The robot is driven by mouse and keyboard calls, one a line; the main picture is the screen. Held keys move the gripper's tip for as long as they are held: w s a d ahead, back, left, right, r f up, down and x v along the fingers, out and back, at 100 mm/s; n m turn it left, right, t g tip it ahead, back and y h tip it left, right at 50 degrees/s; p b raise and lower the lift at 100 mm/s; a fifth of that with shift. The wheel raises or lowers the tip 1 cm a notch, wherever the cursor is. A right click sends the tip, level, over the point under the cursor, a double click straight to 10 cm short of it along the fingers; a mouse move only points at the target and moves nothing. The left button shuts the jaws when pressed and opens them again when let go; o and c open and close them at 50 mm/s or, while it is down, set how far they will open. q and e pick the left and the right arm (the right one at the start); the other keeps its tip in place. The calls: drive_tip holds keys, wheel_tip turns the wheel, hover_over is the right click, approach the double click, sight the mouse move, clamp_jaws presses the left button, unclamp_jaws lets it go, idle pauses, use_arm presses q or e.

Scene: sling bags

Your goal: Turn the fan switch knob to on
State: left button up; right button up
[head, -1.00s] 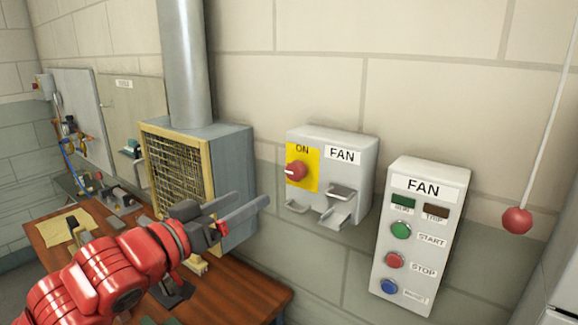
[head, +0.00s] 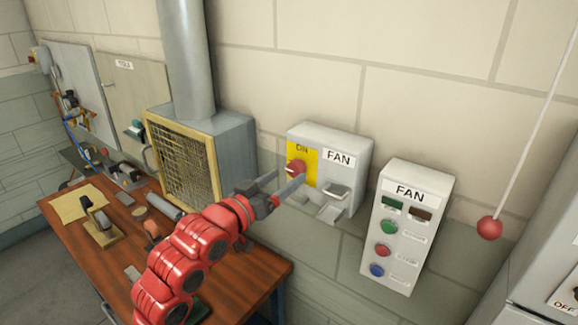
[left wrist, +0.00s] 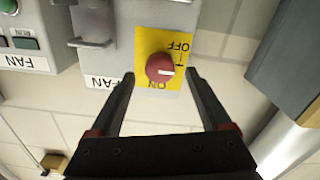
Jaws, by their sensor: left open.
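The red fan switch knob (head: 296,167) sits on a yellow plate (head: 303,151) marked ON, on the grey FAN switch box (head: 345,150) on the wall. In the left wrist view the knob (left wrist: 160,67) shows upside down, with its white pointer mark toward the right and the words ON and OFF on the plate (left wrist: 152,42). My left gripper (head: 290,176) is open at the knob. In the left wrist view its fingers (left wrist: 159,75) stand on either side of the knob with gaps; whether they reach its depth I cannot tell. My right gripper is not in view.
A second FAN box (head: 406,225) with green, red and blue buttons hangs to the right. Metal brackets (head: 335,200) jut from the switch box. A caged fan unit (head: 185,160) with a duct stands left. A wooden bench (head: 240,285) lies below. A red ball (head: 490,228) hangs at right.

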sight(296, 169)
use_arm(q)
drive_tip(key=shift+p+x, duration=0.3)
drive_tip(key=shift+x, duration=1)
clamp_jaws()
